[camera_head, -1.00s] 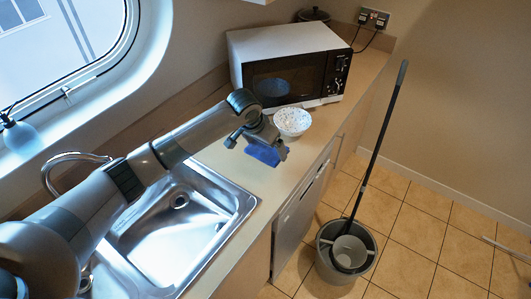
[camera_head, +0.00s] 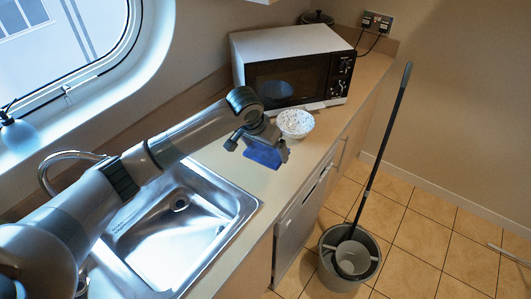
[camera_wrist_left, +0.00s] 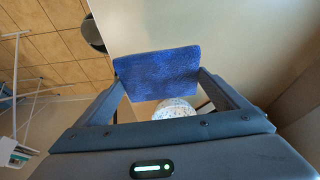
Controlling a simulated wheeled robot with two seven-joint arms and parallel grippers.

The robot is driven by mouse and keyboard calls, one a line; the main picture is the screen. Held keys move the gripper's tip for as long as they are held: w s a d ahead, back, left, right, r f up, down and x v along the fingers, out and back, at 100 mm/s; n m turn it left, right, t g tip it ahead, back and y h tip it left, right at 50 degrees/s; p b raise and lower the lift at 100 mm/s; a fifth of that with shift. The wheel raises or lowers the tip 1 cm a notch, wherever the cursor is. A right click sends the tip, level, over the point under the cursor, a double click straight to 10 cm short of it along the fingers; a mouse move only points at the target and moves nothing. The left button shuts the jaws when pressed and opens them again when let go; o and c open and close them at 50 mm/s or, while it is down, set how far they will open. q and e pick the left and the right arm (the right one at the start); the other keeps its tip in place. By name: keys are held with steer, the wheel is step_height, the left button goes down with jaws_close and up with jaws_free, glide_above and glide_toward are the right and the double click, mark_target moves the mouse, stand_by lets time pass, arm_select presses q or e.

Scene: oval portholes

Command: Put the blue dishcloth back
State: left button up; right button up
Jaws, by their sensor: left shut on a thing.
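The blue dishcloth (camera_head: 263,158) is a flat, textured blue piece held in my left gripper (camera_head: 260,143). In the head view it hangs over the counter, between the sink and the microwave, just in front of the speckled bowl. In the left wrist view the dishcloth (camera_wrist_left: 158,72) spans the two fingers of my left gripper (camera_wrist_left: 160,88), which are shut on it. I cannot tell whether its lower edge touches the counter. My right gripper is in neither view.
A speckled white bowl (camera_head: 295,124) sits before the microwave (camera_head: 300,70). The steel sink (camera_head: 232,225) lies nearer me. A bucket (camera_head: 332,279) with a leaning mop (camera_head: 385,140) stands on the tiles. The wrist view shows a rack of thin white rods (camera_wrist_left: 14,90).

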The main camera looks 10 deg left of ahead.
arm_select(q)
steer(key=s+a+n+y+b, duration=0.1)
steer(key=s+a+n+b, duration=0.2)
steer(key=s+b, duration=0.9)
steer(key=shift+s+a+r+n, duration=0.3)
steer(key=shift+s+a, duration=0.6)
steer(key=shift+a, duration=0.25)
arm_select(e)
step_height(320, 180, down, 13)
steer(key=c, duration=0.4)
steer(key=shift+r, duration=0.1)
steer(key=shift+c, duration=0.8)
